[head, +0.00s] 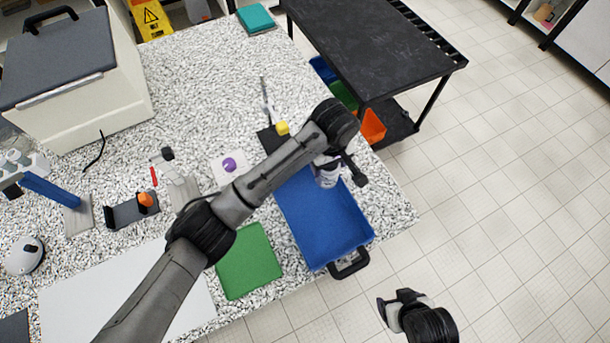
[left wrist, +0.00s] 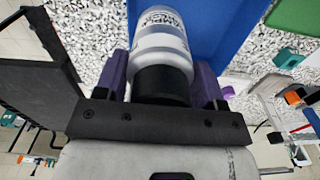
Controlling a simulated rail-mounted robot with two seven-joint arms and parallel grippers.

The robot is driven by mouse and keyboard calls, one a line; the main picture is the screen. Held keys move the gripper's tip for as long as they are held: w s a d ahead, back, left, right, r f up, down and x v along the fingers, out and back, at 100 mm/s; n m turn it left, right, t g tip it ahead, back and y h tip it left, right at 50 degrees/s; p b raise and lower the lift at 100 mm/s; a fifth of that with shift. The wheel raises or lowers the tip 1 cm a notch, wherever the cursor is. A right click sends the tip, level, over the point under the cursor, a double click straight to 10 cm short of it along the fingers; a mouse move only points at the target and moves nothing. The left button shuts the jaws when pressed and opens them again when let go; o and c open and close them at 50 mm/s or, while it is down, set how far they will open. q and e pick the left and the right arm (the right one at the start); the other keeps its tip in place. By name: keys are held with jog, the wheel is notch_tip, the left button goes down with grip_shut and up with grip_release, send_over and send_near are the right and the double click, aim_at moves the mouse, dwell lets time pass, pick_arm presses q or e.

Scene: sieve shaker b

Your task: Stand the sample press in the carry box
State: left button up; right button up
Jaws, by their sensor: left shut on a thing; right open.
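The blue carry box (head: 318,222) lies at the right edge of the speckled bench, its black handle towards the front. My left gripper (head: 332,163) is above its far end. It is shut on a white cylinder with dark lettering and a black collar, apparently the sample press (head: 327,178). In the left wrist view the purple fingers of my left gripper (left wrist: 161,82) close on both sides of the press (left wrist: 160,45), with blue box floor (left wrist: 215,25) beyond it. Whether its end touches the floor is unclear. My right gripper (head: 393,303) is open and empty over the tiled floor, off the bench.
A green mat (head: 246,262) lies left of the box. A small white pad with a purple knob (head: 230,165) and a stand with a yellow part (head: 282,128) are near its far-left side. A black cart (head: 375,45) stands behind. The box's interior looks otherwise clear where visible.

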pick_arm(q)
jog(key=shift+w+a+f, duration=0.5)
jog(key=shift+a+f, duration=0.65)
jog(key=shift+f, duration=0.25)
jog(key=shift+w+a+f, duration=0.45)
jog(key=shift+a+f, duration=0.7)
jog(key=shift+f, duration=0.3)
jog(key=shift+w+a+f, duration=0.5)
jog(key=shift+a+f, duration=0.65)
jog(key=shift+f, duration=0.25)
jog(key=shift+f, duration=0.1)
jog(key=o, duration=1.2)
jog(key=shift+o, duration=0.2)
notch_tip(320, 180, up, 12)
jog(key=shift+p, duration=0.3)
